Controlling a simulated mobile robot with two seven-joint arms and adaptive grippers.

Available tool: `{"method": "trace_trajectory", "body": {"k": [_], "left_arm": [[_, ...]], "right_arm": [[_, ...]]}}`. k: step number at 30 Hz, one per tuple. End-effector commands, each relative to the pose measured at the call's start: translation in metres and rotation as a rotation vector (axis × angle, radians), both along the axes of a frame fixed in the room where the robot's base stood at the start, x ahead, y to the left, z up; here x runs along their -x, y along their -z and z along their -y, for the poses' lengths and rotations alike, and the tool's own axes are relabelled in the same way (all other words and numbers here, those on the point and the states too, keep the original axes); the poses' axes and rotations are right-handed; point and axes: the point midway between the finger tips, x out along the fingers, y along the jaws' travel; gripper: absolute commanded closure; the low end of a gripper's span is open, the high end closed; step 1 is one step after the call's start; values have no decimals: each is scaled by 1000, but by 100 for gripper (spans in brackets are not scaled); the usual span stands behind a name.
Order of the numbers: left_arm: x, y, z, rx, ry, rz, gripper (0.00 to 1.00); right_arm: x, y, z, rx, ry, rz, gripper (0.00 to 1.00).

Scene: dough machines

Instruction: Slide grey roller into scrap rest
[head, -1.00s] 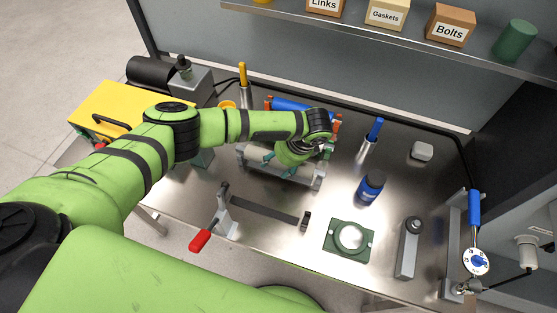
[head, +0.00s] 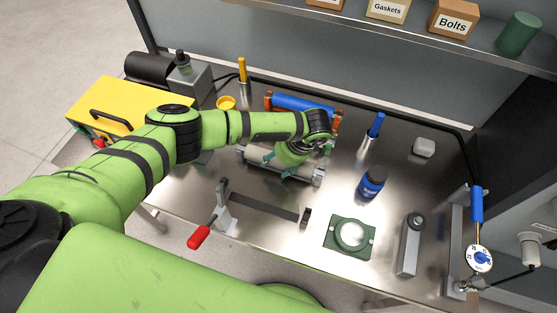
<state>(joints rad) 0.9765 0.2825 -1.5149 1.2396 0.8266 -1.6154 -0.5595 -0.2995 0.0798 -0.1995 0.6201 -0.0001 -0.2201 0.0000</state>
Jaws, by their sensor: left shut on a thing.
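My left gripper (head: 278,167) reaches down over a grey roller (head: 262,153) and is shut on it, with its teal fingers around the roller's middle. The roller lies lengthwise along a grey metal rest (head: 319,177) whose end blocks show at both sides. My wrist hides part of the roller, so I cannot tell whether it is fully seated. Behind, a blue roller (head: 300,105) lies in an orange rest (head: 268,102). No label shows which rest is the scrap rest. My right gripper is not in view.
A blue-handled tool (head: 375,127) is to the right. A yellow box (head: 115,105) stands left. Bare steel lies around the bottle.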

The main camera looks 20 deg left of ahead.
Motion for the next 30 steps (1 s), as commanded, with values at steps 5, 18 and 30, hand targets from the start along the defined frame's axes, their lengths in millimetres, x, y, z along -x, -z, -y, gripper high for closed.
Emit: {"method": "trace_trajectory", "body": {"k": [5,18,30], "left_arm": [[-1,-1,0,0,1,2,90],[0,-1,0,0,0,1,12],[0,0,0,0,0,-1,18]], "right_arm": [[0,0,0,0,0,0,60],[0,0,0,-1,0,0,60],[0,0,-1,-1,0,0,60]]}}
